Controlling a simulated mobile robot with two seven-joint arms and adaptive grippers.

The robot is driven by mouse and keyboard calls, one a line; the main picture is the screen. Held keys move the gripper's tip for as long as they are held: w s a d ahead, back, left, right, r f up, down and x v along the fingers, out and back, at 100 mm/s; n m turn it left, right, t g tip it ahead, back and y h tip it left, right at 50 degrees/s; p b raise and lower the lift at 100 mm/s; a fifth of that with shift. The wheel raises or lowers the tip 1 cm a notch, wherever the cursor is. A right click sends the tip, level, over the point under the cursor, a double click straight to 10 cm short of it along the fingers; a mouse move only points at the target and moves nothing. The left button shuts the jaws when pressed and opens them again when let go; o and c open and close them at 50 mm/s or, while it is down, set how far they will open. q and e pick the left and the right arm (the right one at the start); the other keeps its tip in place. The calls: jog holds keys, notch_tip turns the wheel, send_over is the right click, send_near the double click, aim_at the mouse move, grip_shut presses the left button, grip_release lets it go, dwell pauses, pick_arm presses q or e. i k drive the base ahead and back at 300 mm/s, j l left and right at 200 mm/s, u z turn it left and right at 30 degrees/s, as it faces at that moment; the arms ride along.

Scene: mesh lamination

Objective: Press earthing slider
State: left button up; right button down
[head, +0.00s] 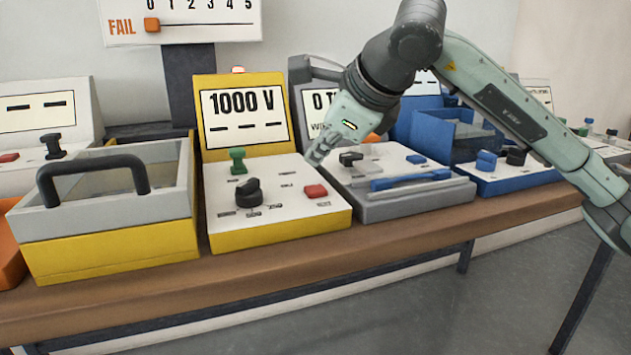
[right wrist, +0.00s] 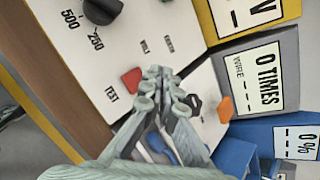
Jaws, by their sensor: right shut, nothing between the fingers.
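The yellow tester (head: 282,229) stands on the bench with a 1000 V display. Its sloping white panel carries a green knob (head: 237,160), a black rotary knob (head: 248,193) and a red button (head: 316,191). Small labels are printed between them; I cannot tell for sure which part is the earthing slider. My right gripper (head: 314,158) is shut and empty over the panel's upper right, by the grey device. In the right wrist view its fingertips (right wrist: 165,76) appear beside the red button (right wrist: 131,80) and cover part of the panel. My left gripper is not in view.
A yellow and grey box (head: 110,258) with a black handle stands left of the tester. A grey device (head: 420,206) with a blue bar is close on the right, and a blue device (head: 520,180) stands beyond it. The bench's front edge (head: 300,270) is clear.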

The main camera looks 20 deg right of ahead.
aim_at(237, 154)
jog(key=k+l, duration=0.2)
jog(key=k, duration=0.3)
jog(key=k+l, duration=0.15)
jog(key=k, duration=0.3)
